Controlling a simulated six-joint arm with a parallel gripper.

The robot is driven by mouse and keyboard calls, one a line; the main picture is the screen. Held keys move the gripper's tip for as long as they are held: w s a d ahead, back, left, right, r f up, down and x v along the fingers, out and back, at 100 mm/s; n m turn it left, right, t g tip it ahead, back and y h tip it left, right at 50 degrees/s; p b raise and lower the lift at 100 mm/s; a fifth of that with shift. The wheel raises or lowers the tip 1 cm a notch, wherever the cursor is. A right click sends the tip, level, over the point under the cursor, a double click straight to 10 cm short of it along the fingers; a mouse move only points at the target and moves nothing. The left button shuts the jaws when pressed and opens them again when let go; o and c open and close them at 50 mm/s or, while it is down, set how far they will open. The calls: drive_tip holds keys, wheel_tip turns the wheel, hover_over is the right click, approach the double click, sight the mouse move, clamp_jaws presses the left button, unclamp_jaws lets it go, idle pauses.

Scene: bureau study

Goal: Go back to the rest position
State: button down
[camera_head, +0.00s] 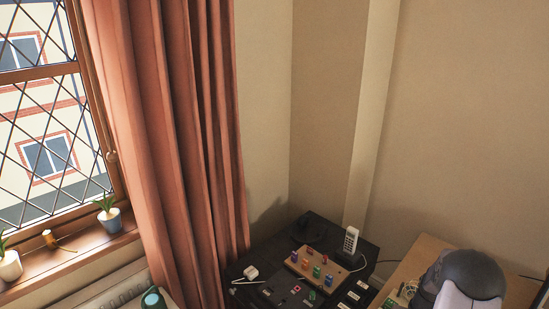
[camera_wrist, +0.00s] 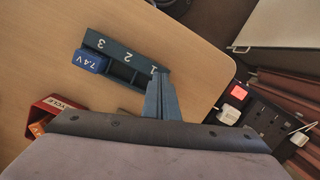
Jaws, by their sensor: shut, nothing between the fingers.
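My gripper (camera_wrist: 160,76) shows in the wrist view as two blue-grey fingers, shut together and empty. The fingertips overlap the end of a blue rack (camera_wrist: 128,48) near its number 1; I cannot tell whether they touch it or are above it. The rack is marked 3, 2 and 1. A blue battery (camera_wrist: 91,62) labelled 7.4 V sits at the slot by the 3. The part of the rack by the 2 looks empty; the slot by the 1 is partly hidden by my fingers. My fingers are not visible in the head view.
In the wrist view a red bin (camera_wrist: 50,112) marked "CYCLE" holds something orange.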

drive_tip(key=s+a+r+n+g, duration=0.1)
drive_tip(key=s+a+r, duration=0.4)
drive_tip(key=s+a, duration=0.25)
drive_tip(key=s+a+r+g, duration=0.1)
drive_tip(key=s+a+r, duration=0.3)
drive_tip(key=s+a, duration=0.4)
drive_tip(key=w+a+r+n+t+h, duration=0.1)
drive_tip(key=a+r+n+t, duration=0.2)
drive_tip(key=r, duration=0.4)
drive_tip(key=shift+w+a+n+h, duration=0.3)
drive_tip(key=shift+w+a+n, duration=0.1)
drive_tip(key=shift+a, duration=0.5)
drive_tip(key=shift+r, duration=0.1)
